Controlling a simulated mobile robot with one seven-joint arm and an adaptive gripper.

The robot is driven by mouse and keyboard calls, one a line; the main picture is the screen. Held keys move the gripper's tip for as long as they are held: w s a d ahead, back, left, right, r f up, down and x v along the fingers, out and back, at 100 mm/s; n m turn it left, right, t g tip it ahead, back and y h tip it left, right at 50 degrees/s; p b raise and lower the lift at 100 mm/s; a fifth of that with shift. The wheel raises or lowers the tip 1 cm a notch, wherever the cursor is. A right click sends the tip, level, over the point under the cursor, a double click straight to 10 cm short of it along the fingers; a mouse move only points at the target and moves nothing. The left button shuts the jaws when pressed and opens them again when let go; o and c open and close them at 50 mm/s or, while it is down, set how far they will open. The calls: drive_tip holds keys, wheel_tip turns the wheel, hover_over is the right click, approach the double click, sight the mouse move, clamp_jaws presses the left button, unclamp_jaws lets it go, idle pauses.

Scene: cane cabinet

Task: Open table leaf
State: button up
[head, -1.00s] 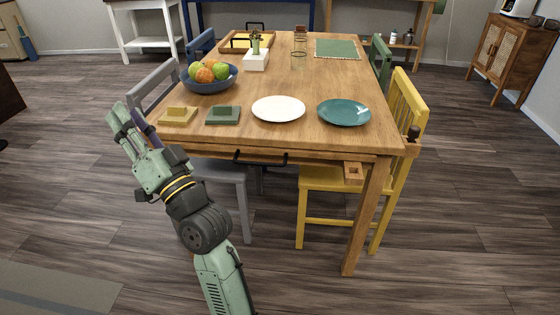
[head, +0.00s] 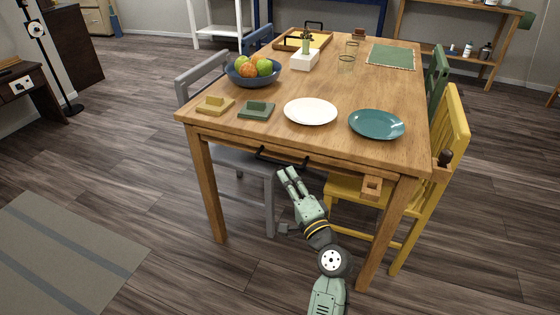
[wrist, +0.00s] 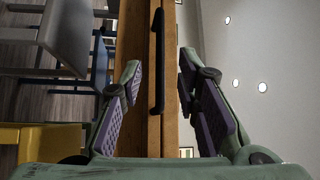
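The wooden table (head: 270,92) stands in front of me. A black bar handle (head: 283,160) is on the front edge of its leaf, and it also shows in the wrist view (wrist: 157,60). My gripper (head: 288,174) is just below and in front of the handle in the head view. In the wrist view my gripper (wrist: 158,72) is open, its two purple-padded fingers apart. The table's wooden edge (wrist: 133,100) and the handle lie between the finger lines, farther ahead. No contact with the handle shows.
A fruit bowl (head: 252,74), a white plate (head: 310,111) and a teal plate (head: 376,125) stand on the table. A grey chair (head: 250,163) and a yellow chair (head: 452,135) flank it. Open floor (head: 150,200) lies to the left.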

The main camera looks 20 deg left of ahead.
sight(278, 163)
drive_tip(key=p+x, duration=0.1)
drive_tip(key=x, duration=0.6)
drive_tip(key=shift+w+a+r, duration=0.1)
drive_tip(key=shift+w+a, duration=0.05)
drive_tip(key=shift+w, duration=0.05)
drive_tip(key=shift+c, duration=0.4)
clamp_jaws()
